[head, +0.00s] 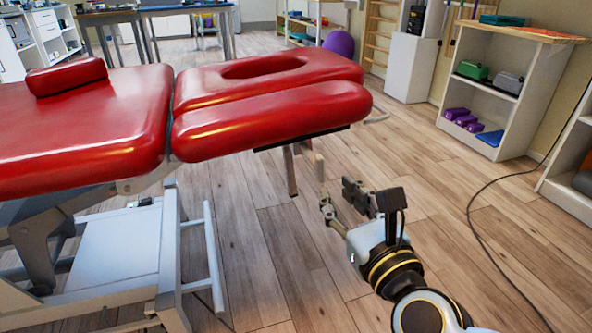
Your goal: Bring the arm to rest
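My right gripper (336,193) is over the wooden floor, just in front of the head end of a red treatment table (265,118). Its two fingers stand apart with nothing between them, so it is open and empty. My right arm comes in from the bottom right. The gripper appears close to the metal bracket under the headrest; I cannot tell the exact gap. My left gripper is out of view.
A red bolster (66,76) lies on the treatment table. A white shelf (500,85) with purple blocks (463,119) stands at the right. A black cable (475,228) runs across the floor. The floor (405,155) between table and shelf is clear. A purple ball (339,43) is behind.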

